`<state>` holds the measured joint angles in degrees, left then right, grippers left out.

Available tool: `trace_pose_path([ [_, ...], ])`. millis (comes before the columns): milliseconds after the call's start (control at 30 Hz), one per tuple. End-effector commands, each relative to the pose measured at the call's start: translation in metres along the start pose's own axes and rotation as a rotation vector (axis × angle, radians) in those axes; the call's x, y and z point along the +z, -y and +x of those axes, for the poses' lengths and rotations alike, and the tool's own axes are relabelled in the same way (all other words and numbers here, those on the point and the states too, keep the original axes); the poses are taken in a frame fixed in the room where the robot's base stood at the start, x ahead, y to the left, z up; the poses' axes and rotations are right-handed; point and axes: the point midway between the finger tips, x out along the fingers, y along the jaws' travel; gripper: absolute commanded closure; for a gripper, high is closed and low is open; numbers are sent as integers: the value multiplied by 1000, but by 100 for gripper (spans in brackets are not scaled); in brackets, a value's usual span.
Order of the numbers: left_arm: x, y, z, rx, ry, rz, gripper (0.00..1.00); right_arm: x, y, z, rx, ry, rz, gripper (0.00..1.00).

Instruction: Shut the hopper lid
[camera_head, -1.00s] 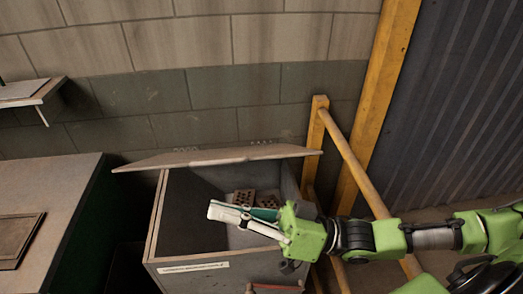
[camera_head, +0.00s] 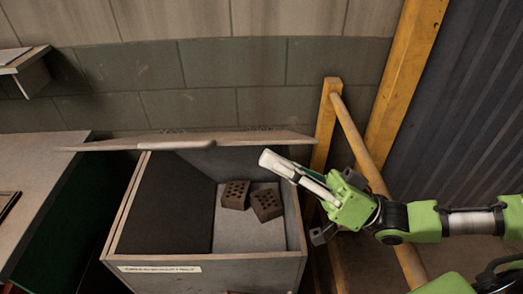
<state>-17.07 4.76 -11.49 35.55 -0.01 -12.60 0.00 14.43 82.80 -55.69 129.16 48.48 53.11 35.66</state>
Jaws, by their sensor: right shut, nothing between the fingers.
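The hopper (camera_head: 205,268) is a grey open-topped box with a white label on its front. Its lid (camera_head: 110,145) stands open at the back, seen almost edge-on as a long thin board, with a pale handle-like strip on its edge. Two dark hollow bricks (camera_head: 235,195) lie inside on the right. My right gripper (camera_head: 270,160) is shut and empty, its white fingers pointing up-left over the hopper's back right corner, in front of the lid's right part. I cannot tell if it touches the lid. My left gripper is not in view.
A yellow post and sloping rail (camera_head: 352,130) stand close to the hopper's right, beside my right arm. A bench (camera_head: 45,175) is at the left, with a small wall shelf (camera_head: 22,60) above. A block wall is behind.

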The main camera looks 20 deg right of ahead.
Motion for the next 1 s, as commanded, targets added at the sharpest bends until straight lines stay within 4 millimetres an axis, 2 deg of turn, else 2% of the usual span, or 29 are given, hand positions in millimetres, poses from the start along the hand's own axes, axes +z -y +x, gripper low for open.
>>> trace_pose_path([
  [33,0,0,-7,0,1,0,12,-5,3,11,-6,-6,0,100],
  [300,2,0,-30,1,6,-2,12,-5,4,60,-4,-5,1,100],
  [500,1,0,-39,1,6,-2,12,-4,2,83,-3,-2,0,100],
  [667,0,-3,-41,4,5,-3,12,-2,1,89,-1,0,1,100],
  [1000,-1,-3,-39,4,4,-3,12,2,1,88,0,1,1,100],
])
